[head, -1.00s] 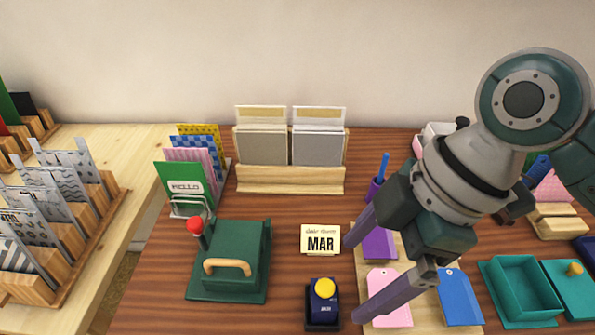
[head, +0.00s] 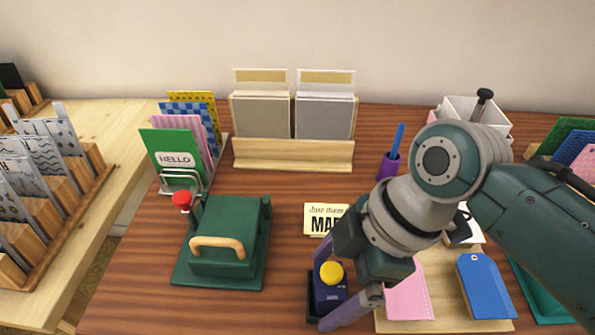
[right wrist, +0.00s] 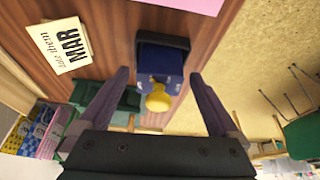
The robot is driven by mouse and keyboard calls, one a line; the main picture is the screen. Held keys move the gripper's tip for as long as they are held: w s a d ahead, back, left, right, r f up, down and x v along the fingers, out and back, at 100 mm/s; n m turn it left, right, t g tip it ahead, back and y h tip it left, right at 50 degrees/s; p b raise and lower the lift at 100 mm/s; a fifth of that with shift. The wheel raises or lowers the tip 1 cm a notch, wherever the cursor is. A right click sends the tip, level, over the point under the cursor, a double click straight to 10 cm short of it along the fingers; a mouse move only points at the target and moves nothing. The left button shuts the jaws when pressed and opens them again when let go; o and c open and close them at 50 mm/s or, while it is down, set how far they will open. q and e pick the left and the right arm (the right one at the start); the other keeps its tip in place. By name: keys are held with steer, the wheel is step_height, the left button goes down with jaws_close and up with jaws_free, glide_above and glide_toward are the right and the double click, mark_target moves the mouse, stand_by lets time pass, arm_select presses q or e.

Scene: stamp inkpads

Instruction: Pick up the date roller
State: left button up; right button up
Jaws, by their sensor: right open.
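The date roller is a dark blue block with a yellow knob (head: 331,273), standing in a small black holder (head: 313,312) near the front of the brown table. My right gripper (head: 326,292) is open, with its purple fingers around the roller in the head view. In the right wrist view the date roller (right wrist: 161,82) lies between the two spread fingers, knob towards the palm, with a visible gap on each side. The gripper's palm and wrist hide part of the space right of the roller. My left gripper is not in view.
The "MAR" card (head: 322,219) lies just behind the roller. A green press (head: 230,240) with a wooden handle stands to the left. A wooden board with a pink tag (head: 408,290) and a blue tag (head: 484,287) lies to the right.

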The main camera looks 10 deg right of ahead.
steer(key=shift+f, duration=0.1)
steer(key=shift+c, duration=0.2)
jaws_close()
stand_by(0.5)
